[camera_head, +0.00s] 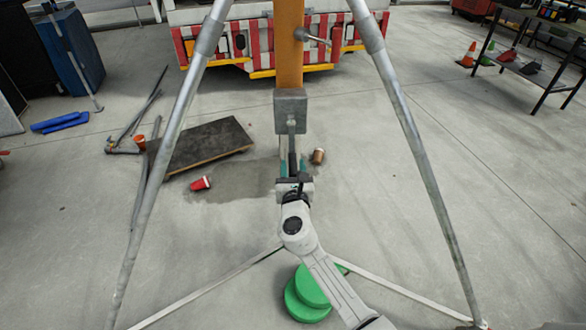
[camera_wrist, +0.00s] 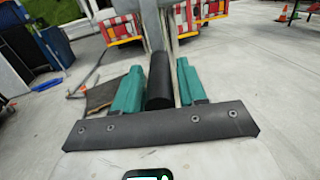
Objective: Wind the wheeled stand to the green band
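The wheeled stand has an orange column (camera_head: 289,50) between two slanting grey legs (camera_head: 404,105). A grey box (camera_head: 291,110) sits on the column's lower end, with a crank arm hanging toward me. A dark crank handle (camera_wrist: 160,82) lies between the two teal-backed fingers of my gripper (camera_wrist: 160,88). In the head view my gripper (camera_head: 293,165) is below the grey box, with a finger on each side of the handle. I cannot tell whether the fingers press on the handle. No green band shows on the column; its top is out of view.
Two green discs (camera_head: 308,293) lie under my arm. A dark board (camera_head: 205,145), a red cup (camera_head: 201,183) and a brown cup (camera_head: 318,156) are on the floor left and right of my gripper. A red-and-white striped vehicle (camera_head: 350,35) stands behind. The right-hand floor is mostly clear.

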